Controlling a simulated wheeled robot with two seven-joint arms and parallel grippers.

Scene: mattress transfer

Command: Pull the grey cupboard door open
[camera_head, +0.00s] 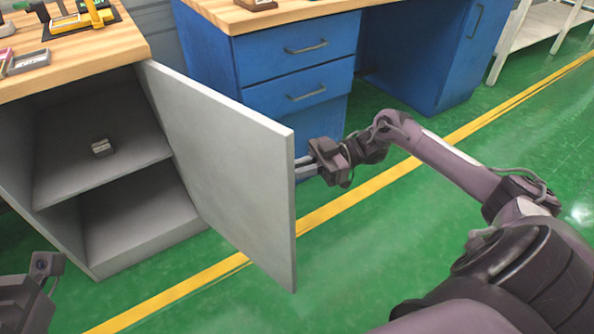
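The grey cupboard door (225,165) is swung wide open, hinged at the cupboard's right front edge and reaching out over the floor. The grey cupboard (95,262) shows its open inside with two levels. My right gripper (303,166) is at the door's free edge, on its outer side. Its two fingers point left, and their tips pass out of sight behind the door. Any handle is hidden there, so I cannot tell whether they hold it. Part of my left arm shows at the bottom left; its fingertips are not visible.
A small grey object (102,147) lies on the cupboard's upper level. Tools lie on the wooden top (85,50). A blue drawer desk (300,75) stands behind the door. The green floor (345,245) in front is clear, crossed by a yellow line.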

